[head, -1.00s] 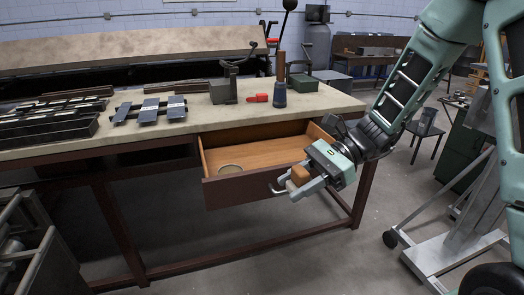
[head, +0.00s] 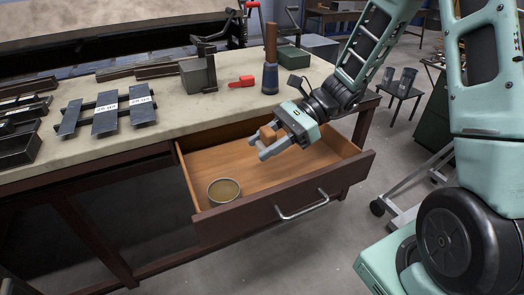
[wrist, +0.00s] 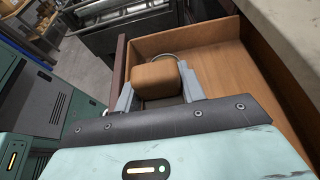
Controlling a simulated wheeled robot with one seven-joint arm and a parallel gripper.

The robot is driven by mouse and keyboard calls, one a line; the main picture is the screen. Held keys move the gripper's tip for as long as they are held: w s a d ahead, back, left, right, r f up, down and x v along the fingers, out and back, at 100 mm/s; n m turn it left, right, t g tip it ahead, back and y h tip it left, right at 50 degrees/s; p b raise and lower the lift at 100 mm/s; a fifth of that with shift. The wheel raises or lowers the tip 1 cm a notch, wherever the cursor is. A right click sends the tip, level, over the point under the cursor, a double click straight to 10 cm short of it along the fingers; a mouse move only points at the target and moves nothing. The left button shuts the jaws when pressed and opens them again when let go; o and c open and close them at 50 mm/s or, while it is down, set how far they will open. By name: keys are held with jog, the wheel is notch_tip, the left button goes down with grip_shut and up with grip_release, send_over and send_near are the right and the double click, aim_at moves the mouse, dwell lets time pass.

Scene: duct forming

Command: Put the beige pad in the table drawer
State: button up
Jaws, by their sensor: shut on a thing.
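The beige pad (wrist: 159,78) shows as a tan-brown block between my gripper's fingers in the wrist view. In the head view the pad (head: 268,133) is small and partly hidden by the fingers. My gripper (head: 265,146) is shut on it, above the open table drawer. The drawer (head: 285,208) is pulled out, with a wooden inside, a dark red front and a metal handle. A round tin (head: 224,190) stands in the drawer's front left corner. The drawer floor also shows in the wrist view (wrist: 222,65).
The table top (head: 180,103) holds grey metal plates (head: 105,118), a vise-like tool (head: 199,72), a red item (head: 241,82) and an upright wooden-handled tool (head: 270,60). The middle and right of the drawer floor are bare.

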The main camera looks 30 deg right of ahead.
aim_at(265, 183)
jog(key=shift+r+p, duration=0.25)
jog(key=shift+p, duration=0.05)
jog(key=shift+s+f, duration=0.1)
jog(key=shift+f, duration=0.15)
notch_tip(265, 183, down, 10)
jog(key=shift+d+r+p, duration=0.1)
jog(key=shift+p, duration=0.75)
jog(key=o, duration=1)
jog(key=shift+f, duration=0.2)
jog(key=shift+c, duration=0.2)
